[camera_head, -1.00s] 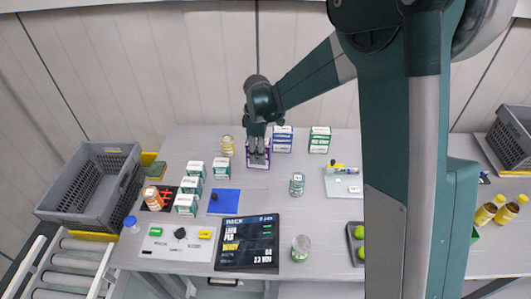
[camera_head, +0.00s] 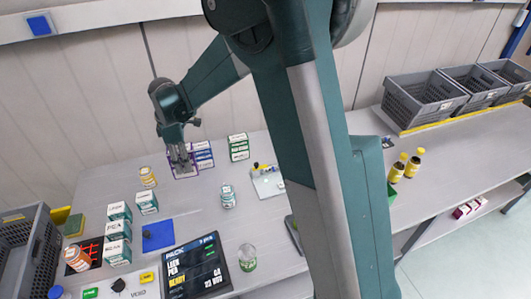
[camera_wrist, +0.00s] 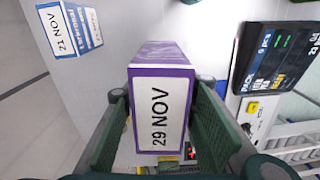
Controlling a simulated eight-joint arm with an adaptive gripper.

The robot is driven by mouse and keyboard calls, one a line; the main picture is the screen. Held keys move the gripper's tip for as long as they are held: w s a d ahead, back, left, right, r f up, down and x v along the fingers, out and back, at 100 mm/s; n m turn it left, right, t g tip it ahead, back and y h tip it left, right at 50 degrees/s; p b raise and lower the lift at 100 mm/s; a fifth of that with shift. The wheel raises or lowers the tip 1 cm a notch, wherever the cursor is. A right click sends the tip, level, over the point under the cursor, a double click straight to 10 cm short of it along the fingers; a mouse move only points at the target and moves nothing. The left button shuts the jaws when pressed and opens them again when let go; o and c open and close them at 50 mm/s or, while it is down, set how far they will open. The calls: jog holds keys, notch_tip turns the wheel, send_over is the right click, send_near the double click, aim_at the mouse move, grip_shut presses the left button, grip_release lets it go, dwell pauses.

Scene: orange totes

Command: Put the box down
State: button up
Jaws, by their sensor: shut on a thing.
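The box is purple and white with a "29 NOV" label (camera_wrist: 160,110). It sits between the two green fingers in the wrist view. My gripper (camera_head: 181,166) is shut on the box at the back of the table in the head view, where the fingers cover most of the box and only purple edges (camera_head: 184,176) show. I cannot tell whether its base touches the table (camera_head: 190,210).
A yellow jar (camera_head: 147,177) is to the left. A blue mat (camera_head: 158,236), dark screen (camera_head: 195,266) and glass jar (camera_head: 228,196) lie nearer. Grey table shows between them.

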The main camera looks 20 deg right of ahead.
jog(key=w+d+p, duration=0.1)
jog(key=w+d, duration=0.5)
jog(key=d, duration=0.7)
jog(key=w+d+n, duration=0.1)
jog(key=w+d, duration=0.5)
jog(key=d, duration=0.7)
jog(key=w+d+p, duration=0.1)
jog(key=w+d, duration=0.5)
jog(key=d, duration=0.7)
jog(key=shift+s+d+f, duration=0.1)
jog(key=shift+d+f, duration=0.1)
jog(key=shift+f, duration=1.05)
jog(key=shift+s+d+f, duration=0.1)
jog(key=shift+d+f, duration=0.05)
jog(key=shift+f, duration=1.1)
jog(key=shift+f, duration=0.1)
notch_tip(320, 180, down, 6)
jog(key=shift+f, duration=1.9)
jog(key=shift+f, duration=0.2)
